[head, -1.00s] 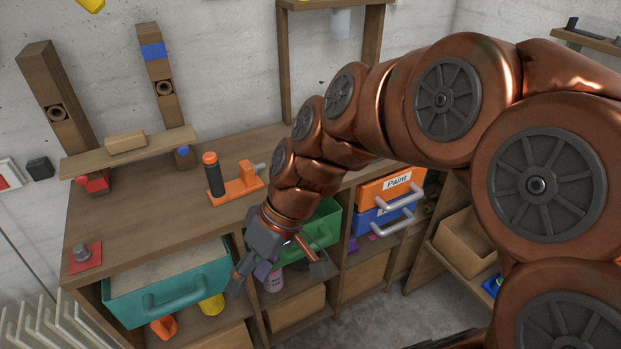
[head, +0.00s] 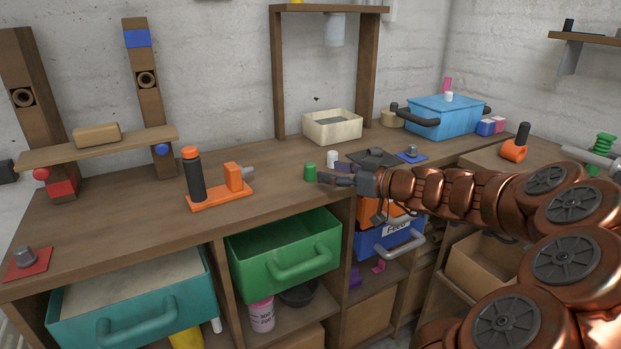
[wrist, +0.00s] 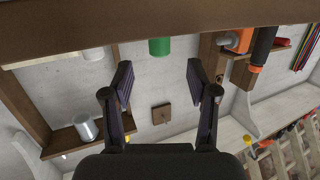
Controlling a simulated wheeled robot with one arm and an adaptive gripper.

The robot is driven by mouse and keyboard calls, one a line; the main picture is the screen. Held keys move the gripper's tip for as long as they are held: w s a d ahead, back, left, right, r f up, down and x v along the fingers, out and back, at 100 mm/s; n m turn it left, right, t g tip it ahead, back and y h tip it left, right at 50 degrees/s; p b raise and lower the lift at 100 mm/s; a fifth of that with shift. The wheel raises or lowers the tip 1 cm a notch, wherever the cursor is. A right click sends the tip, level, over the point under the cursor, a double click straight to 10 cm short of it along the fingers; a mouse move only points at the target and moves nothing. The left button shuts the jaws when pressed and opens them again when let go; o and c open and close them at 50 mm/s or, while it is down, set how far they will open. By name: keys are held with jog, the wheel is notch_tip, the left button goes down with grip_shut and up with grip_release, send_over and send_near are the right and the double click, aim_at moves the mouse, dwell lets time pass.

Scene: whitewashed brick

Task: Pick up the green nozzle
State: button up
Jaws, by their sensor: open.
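A small green cylinder (head: 310,171), which looks like the green nozzle, stands upright on the workbench near its front edge. In the wrist view the green nozzle (wrist: 159,47) shows upside down, centred between the finger directions and beyond the fingertips. My gripper (head: 325,179) is low over the bench, just right of the nozzle, with its fingers pointing left towards it. In the wrist view my gripper (wrist: 160,78) is open, with nothing between its fingers. The exact gap to the nozzle is hard to tell.
A white cylinder (head: 332,159) stands close behind the gripper. An orange holder (head: 220,199) with a black bottle is to the left. A cream box (head: 332,128) and a blue crate (head: 436,116) are behind. An open green drawer (head: 284,250) juts out below the bench edge.

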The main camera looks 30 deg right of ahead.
aim_at(315, 169)
jog(key=shift+p+x, duration=0.3)
jog(key=shift+x, duration=3.45)
jog(key=c, duration=1.1)
jog(key=shift+o, duration=0.2)
